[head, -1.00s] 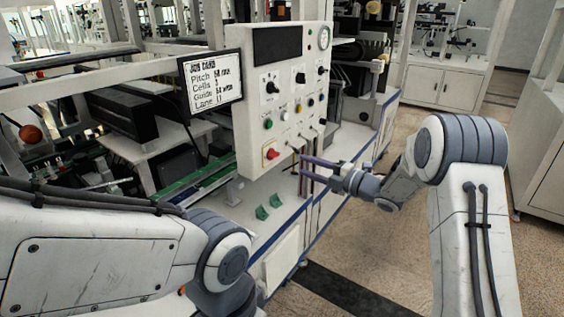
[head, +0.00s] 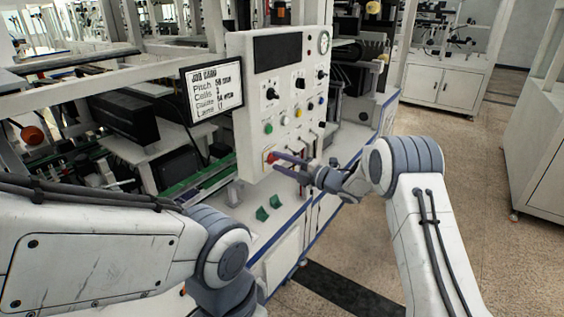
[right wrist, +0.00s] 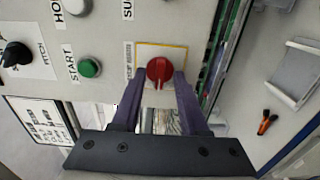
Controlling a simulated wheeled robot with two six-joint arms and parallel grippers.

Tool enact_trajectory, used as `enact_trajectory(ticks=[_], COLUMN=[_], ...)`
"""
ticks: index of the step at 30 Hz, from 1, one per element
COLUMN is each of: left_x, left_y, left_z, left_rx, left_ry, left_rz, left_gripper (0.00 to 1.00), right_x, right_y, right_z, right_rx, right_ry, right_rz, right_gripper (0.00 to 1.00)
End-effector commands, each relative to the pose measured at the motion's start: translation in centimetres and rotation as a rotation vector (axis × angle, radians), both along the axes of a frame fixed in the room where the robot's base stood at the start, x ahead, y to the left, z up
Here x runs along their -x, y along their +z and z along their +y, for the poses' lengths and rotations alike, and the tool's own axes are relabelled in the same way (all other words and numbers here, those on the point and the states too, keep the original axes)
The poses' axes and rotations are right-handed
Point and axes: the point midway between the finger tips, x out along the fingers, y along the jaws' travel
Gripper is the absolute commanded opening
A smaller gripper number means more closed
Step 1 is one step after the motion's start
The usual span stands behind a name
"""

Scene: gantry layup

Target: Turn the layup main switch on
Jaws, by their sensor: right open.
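The main switch is a red rotary knob (head: 270,157) on a yellow-edged plate, low on the white control panel (head: 247,113). It shows clearly in the right wrist view (right wrist: 159,69), with its grip ridge running roughly up and down the picture. My right gripper (head: 275,161) is open at the panel's lower part. In the right wrist view its purple fingers (right wrist: 158,78) stand on either side of the knob's lower part, with a gap visible; I cannot tell whether they touch it. My left arm shows in the head view, but its gripper is out of the picture.
A green START button (right wrist: 90,68) sits beside the switch. Black knobs and several buttons fill the panel above. A job card screen (head: 213,92) hangs to its left. Green pieces (head: 262,214) lie on the ledge below. The floor at right is open.

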Motion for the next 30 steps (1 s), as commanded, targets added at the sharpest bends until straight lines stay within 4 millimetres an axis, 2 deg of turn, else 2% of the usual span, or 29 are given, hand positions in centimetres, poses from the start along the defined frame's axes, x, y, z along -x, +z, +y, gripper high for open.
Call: enact_trajectory(ticks=[4, 5, 6, 8, 9, 20, 30], left_x=[0.0, 0.0, 0.0, 0.0, 0.0, 0.0, 0.0], left_y=[-0.02, -0.02, -0.02, -0.02, -0.02, -0.17, -0.8], left_z=[0.0, 0.0, 0.0, 0.0, 0.0, 0.0, 0.0], left_rx=[0.0, 0.0, 0.0, 0.0, 0.0, 0.0, 0.0], left_ry=[0.0, 0.0, 0.0, 0.0, 0.0, 0.0, 0.0], left_rz=[0.0, 0.0, 0.0, 0.0, 0.0, 0.0, 0.0], left_gripper=[0.5, 0.5, 0.5, 0.5, 0.5, 0.5, 0.5], right_x=[0.0, 0.0, 0.01, 0.01, 0.01, 0.03, 0.03], right_y=[-0.01, -0.01, -0.01, 0.0, 0.0, -0.07, -0.13], right_z=[-0.02, -0.04, -0.04, -0.06, -0.07, -0.13, -0.15], right_rx=[0.0, 0.0, 0.0, 0.0, 0.0, -0.017, -0.138], right_ry=[0.0, -0.001, -0.001, -0.001, -0.001, -0.001, -0.002], right_rz=[0.0, 0.0, 0.0, 0.0, 0.0, 0.025, 0.192], right_gripper=[0.44, 0.4, 0.25, 0.02, 0.0, 0.0, 0.0])
